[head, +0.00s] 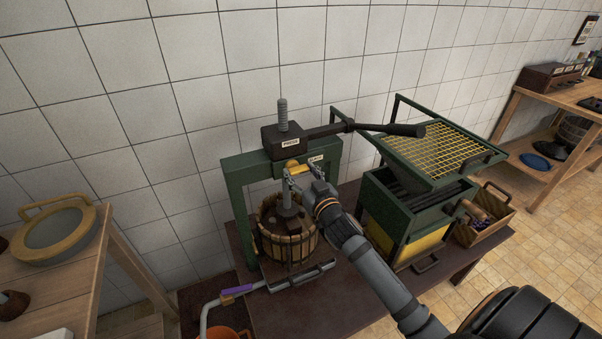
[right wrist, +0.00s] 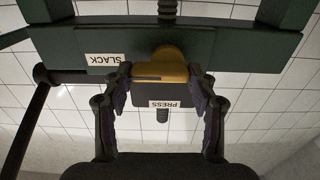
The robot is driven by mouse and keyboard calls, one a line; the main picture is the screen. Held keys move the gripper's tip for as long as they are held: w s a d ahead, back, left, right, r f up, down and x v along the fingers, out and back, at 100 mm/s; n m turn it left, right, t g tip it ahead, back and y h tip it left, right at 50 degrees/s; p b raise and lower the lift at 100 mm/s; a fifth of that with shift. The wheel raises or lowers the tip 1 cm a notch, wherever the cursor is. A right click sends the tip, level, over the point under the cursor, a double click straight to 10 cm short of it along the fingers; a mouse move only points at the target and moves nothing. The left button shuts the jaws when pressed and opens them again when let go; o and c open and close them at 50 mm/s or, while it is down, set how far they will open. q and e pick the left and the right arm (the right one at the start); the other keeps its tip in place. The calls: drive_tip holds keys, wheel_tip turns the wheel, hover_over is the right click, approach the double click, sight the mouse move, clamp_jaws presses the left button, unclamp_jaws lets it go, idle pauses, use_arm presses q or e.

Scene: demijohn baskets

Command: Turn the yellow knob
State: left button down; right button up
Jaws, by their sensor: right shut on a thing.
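The yellow knob (head: 294,167) sits on the front of the green crossbeam (head: 236,170) of a press, below a black block (head: 283,141) labelled PRESS. A small SLACK label (right wrist: 102,59) is on the beam beside the knob. My right gripper (head: 303,180) reaches up from the lower right to the knob. In the right wrist view the knob (right wrist: 165,63) lies between my right fingertips (right wrist: 160,78), which are shut on it from both sides. Which label the knob points to cannot be told. My left gripper is not in view.
A wooden slatted basket (head: 287,243) stands under the press screw. A black lever (head: 385,129) extends right from the block. A green crate with a yellow grid (head: 440,151) stands to the right. A wooden bench (head: 58,280) is at left, a tiled wall behind.

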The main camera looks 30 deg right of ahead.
drive_tip(key=shift+c, duration=0.7)
drive_tip(key=n+p, duration=0.2)
drive_tip(key=shift+r+n, duration=0.3)
drive_tip(key=shift+n, duration=0.1)
drive_tip(key=n+p, duration=0.1)
drive_tip(key=n, duration=0.1)
drive_tip(key=n+p, duration=0.1)
drive_tip(key=n, duration=0.1)
drive_tip(key=n+p, duration=0.2)
drive_tip(key=shift+a+r, duration=0.15)
drive_tip(key=shift+a, duration=0.1)
drive_tip(key=n+p, duration=0.1)
drive_tip(key=n, duration=0.1)
drive_tip(key=n+p, duration=0.1)
drive_tip(key=n, duration=0.1)
drive_tip(key=shift+a+n, duration=0.2)
drive_tip(key=shift+n, duration=0.2)
drive_tip(key=n+p, duration=0.1)
drive_tip(key=n, duration=0.3)
drive_tip(key=shift+a, duration=0.15)
drive_tip(key=shift+f+n, duration=0.2)
drive_tip(key=shift+n, duration=0.1)
